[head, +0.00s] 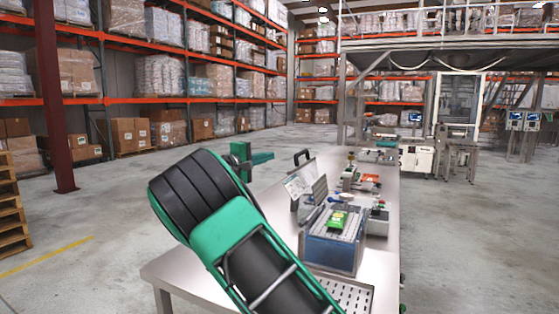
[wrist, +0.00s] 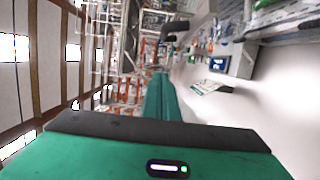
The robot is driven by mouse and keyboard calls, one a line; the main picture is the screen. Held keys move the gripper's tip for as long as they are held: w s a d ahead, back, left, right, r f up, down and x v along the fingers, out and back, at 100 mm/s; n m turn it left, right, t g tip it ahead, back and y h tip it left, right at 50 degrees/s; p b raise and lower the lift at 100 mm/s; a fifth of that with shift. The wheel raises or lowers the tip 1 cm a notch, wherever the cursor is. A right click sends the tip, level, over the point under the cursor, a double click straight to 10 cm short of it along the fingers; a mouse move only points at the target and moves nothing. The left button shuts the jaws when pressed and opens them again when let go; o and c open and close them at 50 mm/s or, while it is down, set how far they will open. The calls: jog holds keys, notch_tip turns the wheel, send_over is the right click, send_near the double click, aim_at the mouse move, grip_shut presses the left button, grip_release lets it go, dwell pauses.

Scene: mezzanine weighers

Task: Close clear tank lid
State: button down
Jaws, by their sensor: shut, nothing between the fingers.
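A blue-tinted, see-through box (head: 333,252), which looks like the clear tank, stands on the steel table, with a grey slotted top and a small green item on it. Behind its left side a grey panel (head: 319,192) stands tilted up; I cannot tell for sure that it is the lid. A black handle (head: 302,156) shows above the panel, and a black handle also shows in the wrist view (wrist: 176,24). My gripper (head: 264,158) is shut and empty, raised left of the panel and apart from it. Its green fingers also show in the wrist view (wrist: 159,98).
The long steel table (head: 190,262) runs away from me. Small devices and an orange-red item (head: 370,179) stand farther along it. A perforated tray (head: 350,295) lies at the near end. A white printed card (head: 297,186) is beside the panel.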

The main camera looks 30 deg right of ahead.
jog(key=d, duration=1)
jog(key=shift+w+d, duration=0.15)
jog(key=shift+d, duration=0.05)
